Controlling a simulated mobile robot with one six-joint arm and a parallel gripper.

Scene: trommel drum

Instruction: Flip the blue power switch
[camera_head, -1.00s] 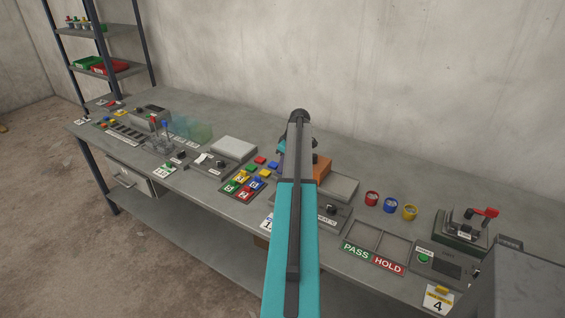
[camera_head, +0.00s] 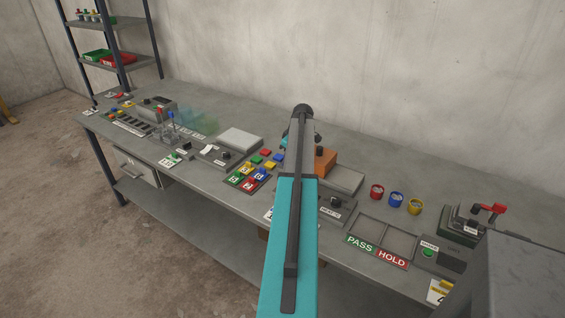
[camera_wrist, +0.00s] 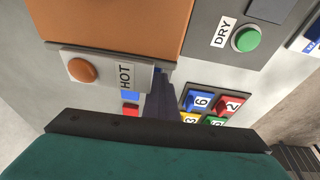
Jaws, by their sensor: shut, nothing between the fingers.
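No part that I can read as a blue power switch stands out. A small blue-topped upright lever (camera_head: 171,115) stands beside a red one on the left half of the bench in the head view. My gripper (camera_wrist: 160,98) shows as dark narrow fingers, shut and empty, between the HOT panel and the numbered tiles. In the head view my arm hides most of it, over the middle of the bench.
An orange box (camera_head: 324,161) stands just right of my arm. Colored numbered tiles (camera_head: 247,177) lie left of it. Red, blue and yellow cups (camera_head: 396,200), PASS and HOLD trays (camera_head: 370,232) and a red-handled device (camera_head: 470,222) are to the right. A shelf rack (camera_head: 110,55) stands at the far left.

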